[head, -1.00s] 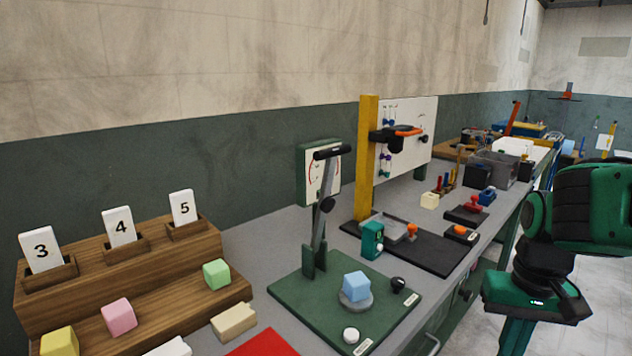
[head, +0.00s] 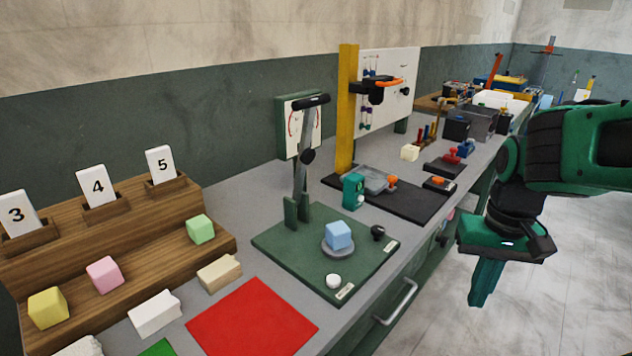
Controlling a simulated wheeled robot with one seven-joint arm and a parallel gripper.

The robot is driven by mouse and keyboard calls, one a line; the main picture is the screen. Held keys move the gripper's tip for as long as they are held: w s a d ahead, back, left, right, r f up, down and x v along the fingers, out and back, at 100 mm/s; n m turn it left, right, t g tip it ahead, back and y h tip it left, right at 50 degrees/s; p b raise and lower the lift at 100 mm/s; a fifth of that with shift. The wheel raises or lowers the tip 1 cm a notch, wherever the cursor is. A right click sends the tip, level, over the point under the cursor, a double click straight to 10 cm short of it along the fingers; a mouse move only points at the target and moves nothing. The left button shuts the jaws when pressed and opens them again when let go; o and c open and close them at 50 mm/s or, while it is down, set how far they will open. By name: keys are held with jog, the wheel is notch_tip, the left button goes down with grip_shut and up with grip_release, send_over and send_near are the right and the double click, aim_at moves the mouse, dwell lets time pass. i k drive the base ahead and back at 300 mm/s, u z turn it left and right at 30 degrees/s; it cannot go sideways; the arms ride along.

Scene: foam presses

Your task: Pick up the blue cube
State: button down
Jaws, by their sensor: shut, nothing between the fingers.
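The light blue cube (head: 339,235) sits on a round grey platen (head: 338,248) of the green press base (head: 283,251), in front of the press's upright lever. Nothing covers the cube. My gripper (head: 480,300) hangs pointing down at the right, beyond the bench's front edge and over the floor. It is shut and empty, well apart from the cube.
The press lever (head: 304,150) stands upright just behind the cube. A black knob (head: 378,233) and a white button (head: 333,281) flank it. A wooden stepped rack (head: 140,240) holds pink, yellow and green cubes. A red mat (head: 252,318) lies bare in front.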

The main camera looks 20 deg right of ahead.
aim_at(338, 234)
jog(key=z, duration=1.4)
jog(key=k, duration=0.35)
jog(key=u, duration=0.15)
